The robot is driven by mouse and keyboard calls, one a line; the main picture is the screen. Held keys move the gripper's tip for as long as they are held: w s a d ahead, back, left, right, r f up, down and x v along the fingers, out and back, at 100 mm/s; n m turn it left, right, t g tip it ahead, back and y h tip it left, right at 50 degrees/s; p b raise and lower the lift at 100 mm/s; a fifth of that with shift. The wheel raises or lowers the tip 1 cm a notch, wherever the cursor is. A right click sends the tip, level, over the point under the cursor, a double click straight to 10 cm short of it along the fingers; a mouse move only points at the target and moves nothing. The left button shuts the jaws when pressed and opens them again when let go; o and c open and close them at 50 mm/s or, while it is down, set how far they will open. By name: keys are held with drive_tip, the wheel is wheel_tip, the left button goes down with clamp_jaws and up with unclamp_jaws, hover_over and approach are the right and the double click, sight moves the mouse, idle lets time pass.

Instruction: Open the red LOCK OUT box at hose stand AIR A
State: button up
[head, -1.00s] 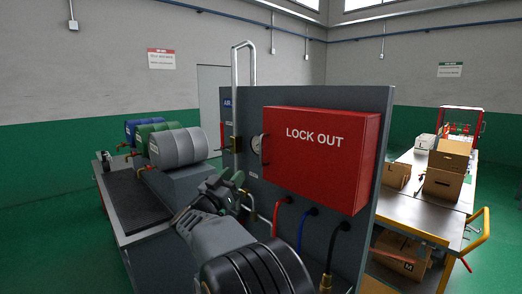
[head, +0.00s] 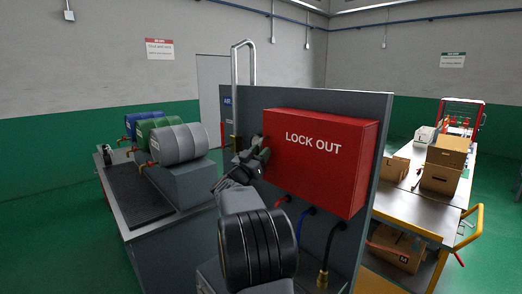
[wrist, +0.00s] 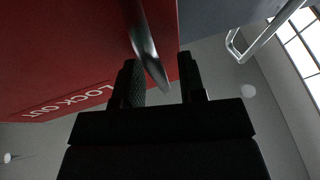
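The red LOCK OUT box (head: 335,180) is mounted on the grey panel of the stand, and its front looks closed. In the wrist view its red face (wrist: 60,50) fills the upper left, with the lettering upside down. A curved metal handle (wrist: 146,48) stands out from the red face and passes between the fingers of my gripper (wrist: 162,70). The fingers are apart, with a visible gap on the right side of the handle. In the head view my gripper (head: 258,152) is at the box's left edge and hides the handle there.
A blue sign (head: 227,101), partly cut off, is on the panel (head: 385,115). Red, blue and black hoses (head: 328,250) hang below the box. Drums (head: 178,145) stand at left. A bench with cartons (head: 440,178) is at right. A bent metal pipe (head: 234,70) rises behind the panel.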

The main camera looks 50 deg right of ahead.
drive_tip(key=shift+d, duration=0.2)
clamp_jaws()
idle(0.3)
